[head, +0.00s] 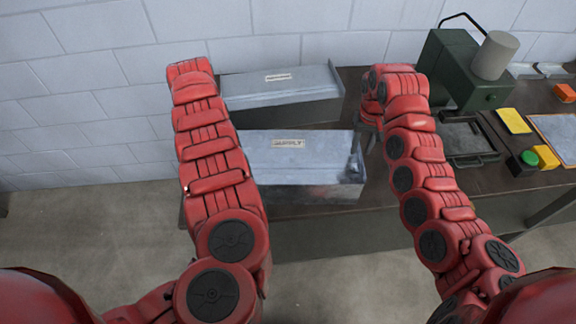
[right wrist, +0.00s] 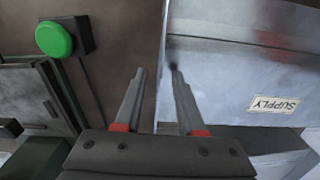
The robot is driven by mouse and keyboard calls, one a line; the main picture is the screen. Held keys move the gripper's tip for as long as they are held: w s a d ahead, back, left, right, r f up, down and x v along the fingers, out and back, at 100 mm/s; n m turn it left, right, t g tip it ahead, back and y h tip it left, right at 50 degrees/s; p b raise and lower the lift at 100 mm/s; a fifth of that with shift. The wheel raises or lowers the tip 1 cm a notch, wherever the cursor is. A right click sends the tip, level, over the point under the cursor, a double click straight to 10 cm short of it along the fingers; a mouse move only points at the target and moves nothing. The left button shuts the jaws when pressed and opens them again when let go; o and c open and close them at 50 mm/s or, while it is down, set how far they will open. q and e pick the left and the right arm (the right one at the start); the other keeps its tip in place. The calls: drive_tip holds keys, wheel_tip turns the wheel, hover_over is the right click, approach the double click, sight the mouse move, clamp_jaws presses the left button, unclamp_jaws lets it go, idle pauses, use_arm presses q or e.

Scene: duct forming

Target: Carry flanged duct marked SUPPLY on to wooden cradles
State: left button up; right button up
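The grey metal duct marked SUPPLY (head: 290,165) lies on the dark workbench, between my two arms in the head view. Its label also shows, upside down, in the right wrist view on the duct (right wrist: 225,75). My right gripper (head: 362,143) is at the duct's right end, fingers pointing at it. In the right wrist view the gripper (right wrist: 160,72) is open, its fingers either side of the duct's end edge, with visible gaps. My left arm reaches over the duct's left end, and its gripper is hidden behind the arm. No wooden cradles can be made out.
A second grey duct (head: 280,88) with a label lies behind, near the white block wall. To the right stand a dark green machine (head: 448,75), a dark tray (head: 465,140), a green button (head: 528,158) and a yellow block (head: 546,157). Floor shows in front of the workbench (head: 330,212).

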use_arm(q)
clamp_jaws()
use_arm(e)
clamp_jaws()
idle(1.3)
